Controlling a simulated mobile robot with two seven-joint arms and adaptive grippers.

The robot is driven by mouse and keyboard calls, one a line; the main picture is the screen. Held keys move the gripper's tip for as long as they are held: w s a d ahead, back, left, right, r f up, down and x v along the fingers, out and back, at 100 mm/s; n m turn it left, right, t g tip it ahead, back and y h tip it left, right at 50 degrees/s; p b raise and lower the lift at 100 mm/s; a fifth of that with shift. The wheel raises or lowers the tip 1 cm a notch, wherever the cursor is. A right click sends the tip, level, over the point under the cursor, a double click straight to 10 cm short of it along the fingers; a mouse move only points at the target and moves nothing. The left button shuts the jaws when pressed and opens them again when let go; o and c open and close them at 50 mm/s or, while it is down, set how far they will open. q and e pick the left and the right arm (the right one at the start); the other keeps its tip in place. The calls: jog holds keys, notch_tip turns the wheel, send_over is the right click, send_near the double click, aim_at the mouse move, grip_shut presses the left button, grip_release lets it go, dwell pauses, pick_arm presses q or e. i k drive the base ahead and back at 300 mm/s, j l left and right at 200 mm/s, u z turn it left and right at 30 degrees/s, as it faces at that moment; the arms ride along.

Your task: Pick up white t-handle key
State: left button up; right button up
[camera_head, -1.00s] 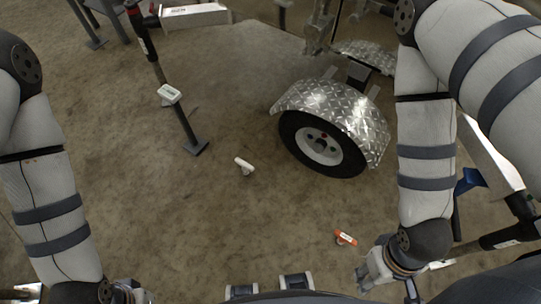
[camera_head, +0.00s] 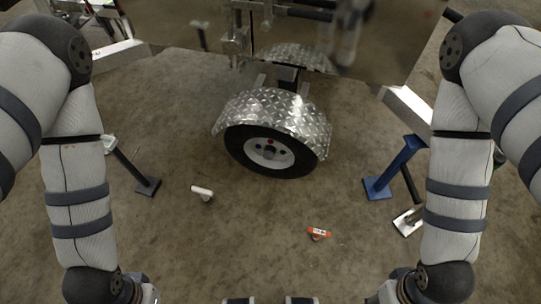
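The white t-handle key (camera_head: 202,192) lies on the brown floor, left of the trailer wheel, with its white bar on top and a short darker stem below. My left gripper (camera_head: 146,292) is at the bottom left edge, nearer to me than the key and well apart from it. My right gripper (camera_head: 388,294) is at the bottom right edge, far from the key. Both grippers are mostly cut off by the frame, so their fingers do not show clearly.
An orange t-handle key (camera_head: 319,233) lies on the floor to the right. The trailer wheel (camera_head: 268,150) under a diamond-plate fender (camera_head: 275,112) stands behind. A blue stand (camera_head: 393,170) is at right, a dark stand foot (camera_head: 148,187) at left. The floor between is clear.

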aim_at(205, 194)
jog(key=u, duration=0.95)
jog(key=i+l+z, duration=0.2)
jog(key=z, duration=0.2)
jog(key=i+l+z, duration=0.1)
jog(key=z, duration=0.25)
jog(key=i, duration=0.1)
